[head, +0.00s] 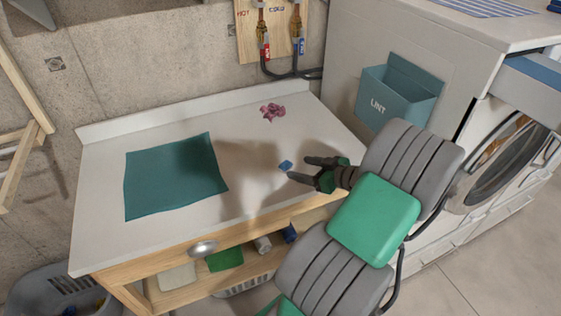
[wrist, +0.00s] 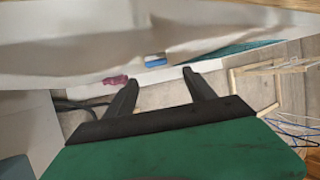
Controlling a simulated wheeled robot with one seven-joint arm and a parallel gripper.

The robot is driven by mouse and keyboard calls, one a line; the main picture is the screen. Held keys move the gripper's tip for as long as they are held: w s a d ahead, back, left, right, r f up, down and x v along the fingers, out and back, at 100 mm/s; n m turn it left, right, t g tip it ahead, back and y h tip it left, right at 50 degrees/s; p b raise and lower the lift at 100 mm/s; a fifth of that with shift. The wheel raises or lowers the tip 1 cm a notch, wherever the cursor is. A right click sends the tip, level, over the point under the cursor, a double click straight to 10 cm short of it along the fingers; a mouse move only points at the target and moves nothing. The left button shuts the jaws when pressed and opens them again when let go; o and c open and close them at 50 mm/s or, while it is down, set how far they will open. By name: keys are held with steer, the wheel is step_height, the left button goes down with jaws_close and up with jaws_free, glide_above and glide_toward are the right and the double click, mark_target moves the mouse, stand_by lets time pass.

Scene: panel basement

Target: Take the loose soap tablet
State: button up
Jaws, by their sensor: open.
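A small blue soap tablet (head: 286,165) lies on the white countertop (head: 300,134), right of the middle. My gripper (head: 298,169) is open and empty in the head view, with its fingers pointing left, close to the tablet. I cannot tell whether a finger touches it. In the wrist view the blue tablet (wrist: 155,60) shows beyond the open fingers of my gripper (wrist: 160,82), roughly between them.
A teal cloth (head: 172,177) lies flat on the left of the counter. A crumpled pink cloth (head: 272,112) lies at the back. A blue LINT bin (head: 398,92) hangs on the white appliance to the right. The shelf below holds several items.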

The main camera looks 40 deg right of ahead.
mark_target(285, 164)
steer(key=x, duration=0.2)
steer(key=p+x, duration=0.1)
steer(key=x, duration=0.3)
steer(key=shift+w+d+f+p, duration=0.25)
steer(key=shift+w+f+p, duration=0.05)
steer(key=shift+f+p, duration=0.1)
jaws_close()
steer(key=shift+r, duration=0.1)
